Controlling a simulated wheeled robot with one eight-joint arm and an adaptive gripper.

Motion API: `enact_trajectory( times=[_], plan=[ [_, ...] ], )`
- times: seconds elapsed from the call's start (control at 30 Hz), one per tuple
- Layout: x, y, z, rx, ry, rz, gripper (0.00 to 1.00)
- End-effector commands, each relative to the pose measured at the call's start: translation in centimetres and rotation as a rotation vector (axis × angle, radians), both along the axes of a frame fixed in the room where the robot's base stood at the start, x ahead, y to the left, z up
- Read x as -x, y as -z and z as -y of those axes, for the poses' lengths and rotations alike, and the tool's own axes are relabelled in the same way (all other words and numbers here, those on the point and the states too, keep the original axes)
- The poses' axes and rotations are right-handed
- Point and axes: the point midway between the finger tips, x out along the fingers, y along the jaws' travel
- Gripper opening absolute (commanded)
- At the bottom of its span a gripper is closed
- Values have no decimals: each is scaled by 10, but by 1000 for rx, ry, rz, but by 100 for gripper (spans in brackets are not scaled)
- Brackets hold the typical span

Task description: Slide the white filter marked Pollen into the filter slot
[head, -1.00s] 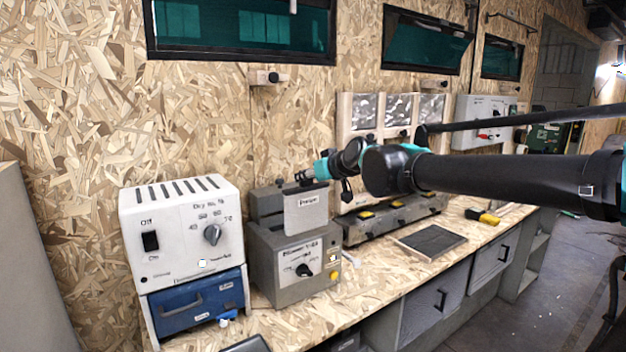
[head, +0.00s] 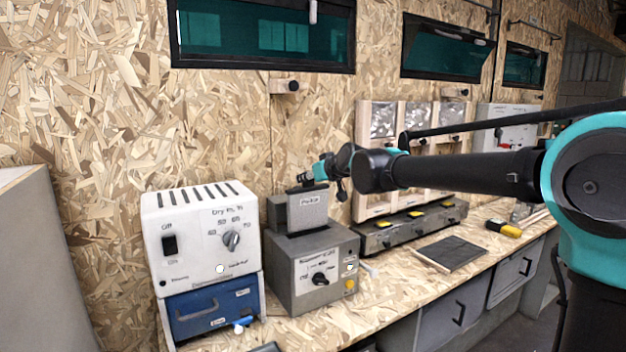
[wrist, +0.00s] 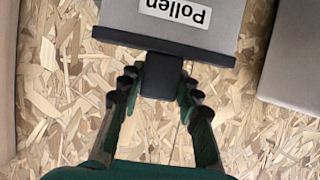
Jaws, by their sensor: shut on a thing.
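The white-grey filter marked Pollen (head: 307,212) hangs upright from my gripper (head: 308,178) in the head view. In the wrist view my gripper (wrist: 160,85) is shut on the dark tab at the filter's edge, and the Pollen label (wrist: 175,11) shows upside down. The grey machine (head: 300,270) with the knob stands on the bench below the filter. The filter's lower edge overlaps the dark slot area (head: 291,233) on the machine's top. I cannot tell whether the edge is inside the slot or in front of it.
A white machine (head: 200,230) with a blue drawer (head: 210,304) stands left of the grey machine. A long grey rack (head: 412,225) and a dark flat panel (head: 452,253) lie to the right. The chipboard wall (head: 240,130) is close behind.

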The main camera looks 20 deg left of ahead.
Motion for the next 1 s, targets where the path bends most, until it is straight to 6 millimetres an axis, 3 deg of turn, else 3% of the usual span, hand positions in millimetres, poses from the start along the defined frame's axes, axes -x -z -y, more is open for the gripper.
enact_trajectory(
  times=[1.0],
  plan=[
    [1, 102, 1, 0, 0, 0, 12]
  ],
)
